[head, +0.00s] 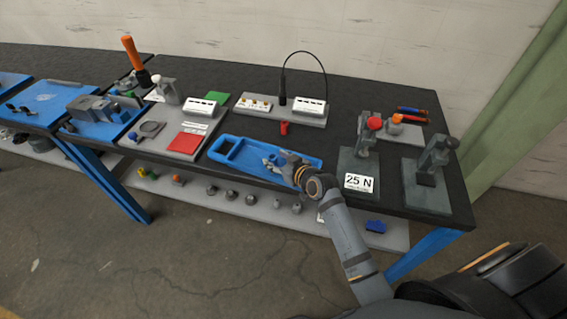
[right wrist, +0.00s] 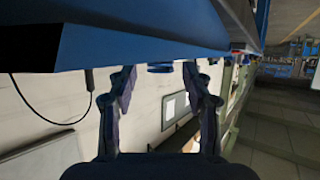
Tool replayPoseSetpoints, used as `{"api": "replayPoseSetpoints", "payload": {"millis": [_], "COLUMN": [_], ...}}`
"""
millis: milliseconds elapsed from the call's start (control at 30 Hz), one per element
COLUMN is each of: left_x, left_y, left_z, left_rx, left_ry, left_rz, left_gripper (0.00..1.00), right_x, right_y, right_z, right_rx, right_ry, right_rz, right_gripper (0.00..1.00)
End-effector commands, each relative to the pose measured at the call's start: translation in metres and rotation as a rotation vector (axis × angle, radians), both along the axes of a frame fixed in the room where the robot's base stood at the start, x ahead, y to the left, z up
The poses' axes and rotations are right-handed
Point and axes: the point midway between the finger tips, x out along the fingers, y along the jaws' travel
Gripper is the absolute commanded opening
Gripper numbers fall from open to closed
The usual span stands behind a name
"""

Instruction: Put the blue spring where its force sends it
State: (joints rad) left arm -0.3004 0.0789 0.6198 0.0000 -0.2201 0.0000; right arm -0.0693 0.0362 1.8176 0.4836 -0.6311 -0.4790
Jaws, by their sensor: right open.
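My right gripper (head: 279,163) is open over the blue tray (head: 226,161) near the table's front edge. In the right wrist view the gripper's two fingers (right wrist: 158,85) stand apart. A small blue round piece (right wrist: 160,69) shows between them, just under the tray's blue edge; it may be the blue spring, but its coils are not clear. In the head view my gripper hides this spot. A card reading "25 N" (head: 358,183) stands at a grey press stand (head: 362,145). My left gripper is not in view.
A second grey stand (head: 428,180) is at the right end. A grey board with white boxes (head: 309,107) and a looped cable stands behind the tray. A small red piece (head: 284,128) is nearby. Several parts lie on the lower shelf (head: 230,212). Dark tabletop between tray and stands is clear.

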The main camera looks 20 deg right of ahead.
Motion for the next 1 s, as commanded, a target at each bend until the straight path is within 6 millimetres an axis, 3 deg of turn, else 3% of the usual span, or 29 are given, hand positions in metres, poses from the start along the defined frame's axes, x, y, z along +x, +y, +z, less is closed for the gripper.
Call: {"api": "replayPoseSetpoints", "payload": {"millis": [300,500,1000], "left_x": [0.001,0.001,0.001], "left_y": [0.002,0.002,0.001], "left_z": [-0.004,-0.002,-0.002], "left_rx": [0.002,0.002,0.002], "left_ry": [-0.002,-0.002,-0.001], "left_rz": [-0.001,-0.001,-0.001], "left_gripper": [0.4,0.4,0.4], "right_x": [-0.067,-0.096,-0.103], "right_y": [-0.021,-0.029,-0.03], "right_z": [0.025,0.039,0.043], "right_rx": [-0.009,-0.006,0.0], "right_ry": [0.004,0.003,0.001], "right_rz": [0.003,0.002,0.002], "right_gripper": [0.5,0.5,0.5]}}
